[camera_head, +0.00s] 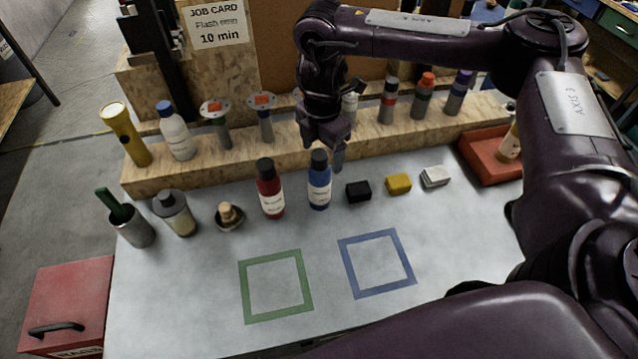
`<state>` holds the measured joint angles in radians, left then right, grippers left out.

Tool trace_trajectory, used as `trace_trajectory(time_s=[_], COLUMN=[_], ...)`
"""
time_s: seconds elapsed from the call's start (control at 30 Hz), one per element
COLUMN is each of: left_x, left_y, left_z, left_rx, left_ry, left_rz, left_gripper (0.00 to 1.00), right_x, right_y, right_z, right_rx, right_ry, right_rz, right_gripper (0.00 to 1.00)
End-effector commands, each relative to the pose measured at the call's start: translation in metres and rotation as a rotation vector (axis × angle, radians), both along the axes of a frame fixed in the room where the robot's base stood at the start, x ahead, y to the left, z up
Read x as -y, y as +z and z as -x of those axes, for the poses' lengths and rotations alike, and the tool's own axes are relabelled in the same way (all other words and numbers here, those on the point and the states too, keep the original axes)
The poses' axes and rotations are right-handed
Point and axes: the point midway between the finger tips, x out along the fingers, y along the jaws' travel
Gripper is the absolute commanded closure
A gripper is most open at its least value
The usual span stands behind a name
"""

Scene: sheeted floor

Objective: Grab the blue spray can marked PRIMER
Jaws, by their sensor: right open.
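The blue spray can (319,188) stands upright on the grey bench top, with a dark cap and a white label whose words are too small to read. My right gripper (327,148) is open and points down at the can's cap, with one finger to the right of the cap. The cap hides part of the gripper, and I cannot tell whether they touch. The can is not lifted. My left gripper is not in view.
A red can (271,192) stands close to the left of the blue one. A black block (358,191) lies close to its right, then a yellow block (398,184). A wooden rack (235,165) runs behind. The bench front with green (276,317) and blue (385,292) outlined squares is clear.

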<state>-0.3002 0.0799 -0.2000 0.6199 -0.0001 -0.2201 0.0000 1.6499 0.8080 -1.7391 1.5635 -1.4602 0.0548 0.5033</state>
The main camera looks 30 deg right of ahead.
Motion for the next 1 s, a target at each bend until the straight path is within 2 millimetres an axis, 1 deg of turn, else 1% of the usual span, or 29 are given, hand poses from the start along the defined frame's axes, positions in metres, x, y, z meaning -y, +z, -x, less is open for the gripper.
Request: trace_trajectory(time_s=[0.07,0.17,0.3,0.4,0.6,1.0], left_x=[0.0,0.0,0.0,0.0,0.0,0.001], left_y=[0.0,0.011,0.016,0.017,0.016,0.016], left_z=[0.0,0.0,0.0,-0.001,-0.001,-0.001], left_rx=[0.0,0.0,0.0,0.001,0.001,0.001], left_ry=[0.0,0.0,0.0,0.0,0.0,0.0], left_rz=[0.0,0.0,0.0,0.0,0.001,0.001], left_gripper=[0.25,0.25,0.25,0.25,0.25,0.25], right_x=[-0.001,0.0,0.0,0.0,0.0,0.0], right_y=[-0.01,-0.021,-0.04,-0.045,-0.047,-0.046], right_z=[-0.001,-0.005,-0.006,-0.007,-0.007,-0.006], right_rx=[-0.006,-0.005,-0.003,0.0,0.0,0.0], right_ry=[0.0,-0.001,0.001,0.001,0.001,0.001], right_rz=[-0.002,0.001,0.001,0.0,0.0,0.0], right_gripper=[0.24,0.24,0.24,0.24,0.24,0.76])
